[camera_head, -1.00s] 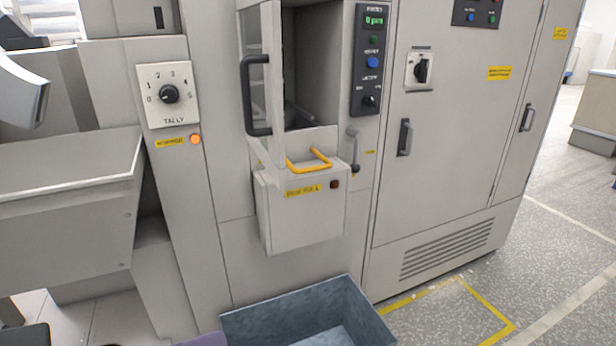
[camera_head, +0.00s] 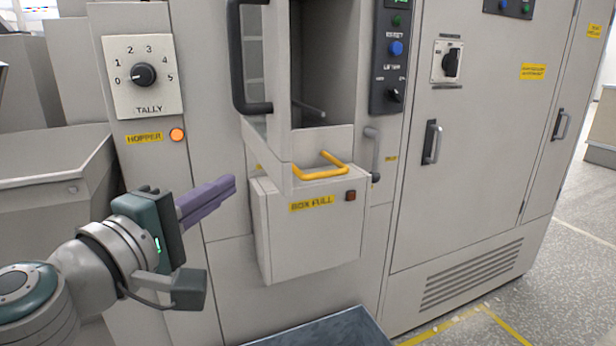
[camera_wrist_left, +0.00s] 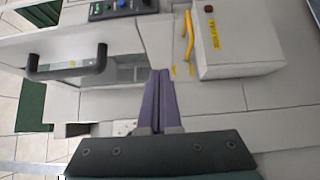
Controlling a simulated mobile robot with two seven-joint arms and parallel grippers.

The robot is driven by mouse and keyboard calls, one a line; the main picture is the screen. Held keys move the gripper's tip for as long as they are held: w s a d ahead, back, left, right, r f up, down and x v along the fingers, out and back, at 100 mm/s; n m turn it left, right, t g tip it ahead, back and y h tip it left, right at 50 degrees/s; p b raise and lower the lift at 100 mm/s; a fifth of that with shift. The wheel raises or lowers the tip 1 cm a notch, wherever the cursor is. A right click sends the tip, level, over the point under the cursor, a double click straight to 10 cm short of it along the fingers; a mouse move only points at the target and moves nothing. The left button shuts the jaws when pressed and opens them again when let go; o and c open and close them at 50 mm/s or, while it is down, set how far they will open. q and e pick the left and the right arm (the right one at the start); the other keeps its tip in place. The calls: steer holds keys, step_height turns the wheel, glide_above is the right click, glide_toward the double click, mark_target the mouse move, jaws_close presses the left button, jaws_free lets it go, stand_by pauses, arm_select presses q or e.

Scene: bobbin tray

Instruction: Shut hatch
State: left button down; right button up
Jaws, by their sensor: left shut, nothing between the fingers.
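The hatch door (camera_head: 281,100) is a pale grey panel with a window and a black bar handle (camera_head: 236,60). It stands swung open towards me, and the dark hatch opening (camera_head: 333,60) shows to its right. In the left wrist view the black handle (camera_wrist_left: 68,70) is to the left of the fingers. My left gripper (camera_head: 232,184), with purple fingers, is shut and empty. It is below and left of the door, apart from the handle. Its fingers also show in the left wrist view (camera_wrist_left: 159,75). My right gripper is in neither view.
Below the opening a grey box labelled BOX FULL (camera_head: 315,235) with a yellow handle (camera_head: 322,170) sticks out. A blue-grey bin (camera_head: 335,330) stands on the floor below. The tally dial (camera_head: 143,75) is at the left, and a latch lever (camera_head: 374,155) is right of the opening.

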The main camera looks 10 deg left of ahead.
mark_target(274, 171)
arm_select(q)
steer(key=w+d, duration=0.3)
steer(key=w, duration=0.1)
steer(key=shift+d, duration=0.4)
steer(key=shift+d, duration=0.1)
